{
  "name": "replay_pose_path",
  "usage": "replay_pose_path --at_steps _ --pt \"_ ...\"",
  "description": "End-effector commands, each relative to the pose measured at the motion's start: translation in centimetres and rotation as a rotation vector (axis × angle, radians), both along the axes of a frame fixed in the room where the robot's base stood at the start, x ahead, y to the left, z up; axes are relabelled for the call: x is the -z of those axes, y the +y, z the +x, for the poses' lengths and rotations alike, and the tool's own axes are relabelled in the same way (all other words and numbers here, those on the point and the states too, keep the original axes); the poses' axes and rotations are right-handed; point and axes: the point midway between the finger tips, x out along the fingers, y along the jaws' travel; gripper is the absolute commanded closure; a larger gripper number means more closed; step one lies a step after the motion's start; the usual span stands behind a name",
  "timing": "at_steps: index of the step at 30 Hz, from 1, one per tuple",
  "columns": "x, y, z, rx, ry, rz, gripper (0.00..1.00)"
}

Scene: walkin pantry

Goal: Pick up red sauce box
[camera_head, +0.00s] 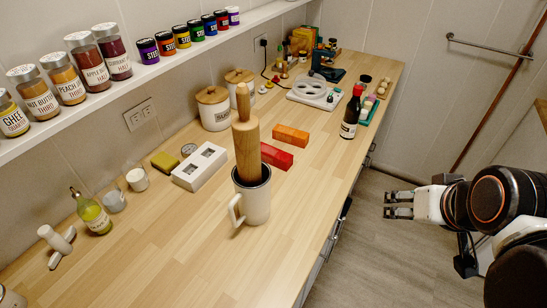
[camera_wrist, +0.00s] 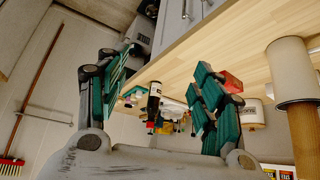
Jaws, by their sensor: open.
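The red sauce box (camera_head: 277,156) lies flat on the wooden counter, just right of the rolling pin, which may hide its left end. In the wrist view a red box (camera_wrist: 231,82) shows beside the right finger, which covers part of it. My gripper (camera_head: 397,204) is open and empty. It is off the counter's right side, over the floor, well apart from the red box. In the wrist view its green-padded fingers (camera_wrist: 160,88) are spread wide with nothing between them.
A rolling pin (camera_head: 246,140) stands in a white mug (camera_head: 255,203) close to the red box. An orange box (camera_head: 290,135) lies behind it. A dark sauce bottle (camera_head: 351,113) stands near the counter's right edge. A white box (camera_head: 200,166) lies to the left. The front counter is clear.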

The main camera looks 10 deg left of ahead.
Motion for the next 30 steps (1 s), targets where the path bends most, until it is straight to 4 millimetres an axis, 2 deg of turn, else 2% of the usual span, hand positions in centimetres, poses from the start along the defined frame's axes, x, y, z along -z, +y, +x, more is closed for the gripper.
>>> replay_pose_path --at_steps 11,20,30 --pt "0.0 2.4 3.3 -0.126 0.019 0.031 0.39" --pt "0.6 6.4 8.6 -0.336 0.017 0.089 0.39" --pt "2.7 11.2 14.9 -0.599 -0.043 0.163 0.39"
